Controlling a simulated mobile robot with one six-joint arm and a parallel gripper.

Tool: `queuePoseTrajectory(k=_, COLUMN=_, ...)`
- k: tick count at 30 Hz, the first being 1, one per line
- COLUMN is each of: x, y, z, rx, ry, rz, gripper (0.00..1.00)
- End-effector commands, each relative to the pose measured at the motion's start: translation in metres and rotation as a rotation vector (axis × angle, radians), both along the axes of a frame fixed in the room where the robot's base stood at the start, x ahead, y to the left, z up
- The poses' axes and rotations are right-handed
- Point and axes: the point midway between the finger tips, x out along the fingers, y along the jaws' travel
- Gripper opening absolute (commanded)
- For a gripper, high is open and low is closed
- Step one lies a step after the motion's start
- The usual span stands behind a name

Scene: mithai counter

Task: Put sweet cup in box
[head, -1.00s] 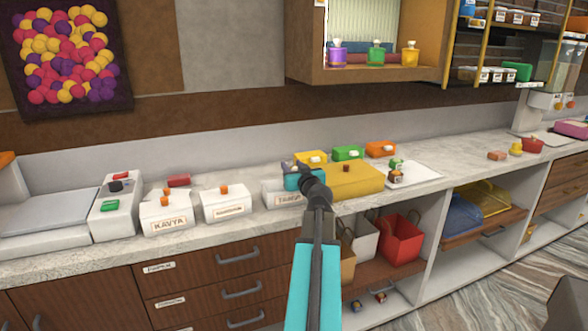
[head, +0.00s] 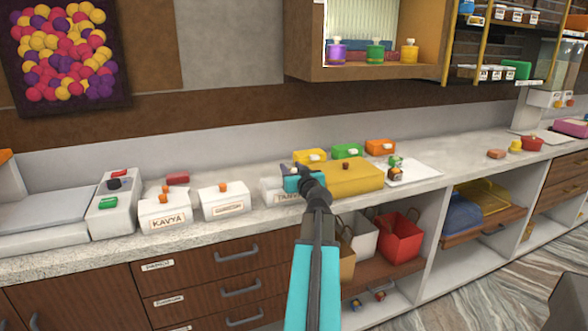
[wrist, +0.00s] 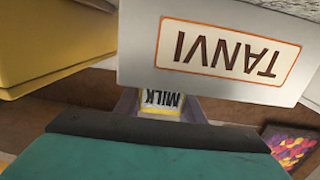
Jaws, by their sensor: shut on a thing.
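My gripper (head: 301,181) is over the counter beside the yellow box, at the white box labelled TANVI (head: 287,197). In the wrist view a cup with a MILK label (wrist: 162,101) sits between the two finger ends, and the gripper is shut on it. The TANVI box (wrist: 125,65) fills the upper part of that view, upside down, partly covering the cup. I cannot tell whether the cup touches the box. In the head view my gripper and arm hide the cup and part of the box.
White boxes, one labelled KAVYA (head: 166,213) and another (head: 223,200), stand to the left with orange pieces on top. The yellow box (head: 352,177) is close on the right. Small green and orange containers (head: 346,151) stand behind.

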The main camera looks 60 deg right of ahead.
Motion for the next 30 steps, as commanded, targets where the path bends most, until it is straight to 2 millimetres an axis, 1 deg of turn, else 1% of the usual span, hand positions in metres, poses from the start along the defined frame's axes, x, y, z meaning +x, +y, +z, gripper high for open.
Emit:
queuePoseTrajectory(k=19, x=0.0007, y=0.0005, z=-0.0059, rx=0.001, ry=-0.001, rz=0.001, gripper=0.13)
queuePoseTrajectory(k=20, x=0.0007, y=0.0006, z=-0.0059, rx=0.001, ry=-0.001, rz=0.001, gripper=0.37)
queuePoseTrajectory(k=21, x=0.0007, y=0.0006, z=-0.0059, rx=0.001, ry=-0.001, rz=0.001, gripper=0.44)
queuePoseTrajectory(k=23, x=0.0007, y=0.0006, z=-0.0059, rx=0.001, ry=-0.001, rz=0.001, gripper=0.54)
queuePoseTrajectory(k=30, x=0.0008, y=0.0006, z=-0.0059, rx=0.001, ry=-0.001, rz=0.001, gripper=0.54)
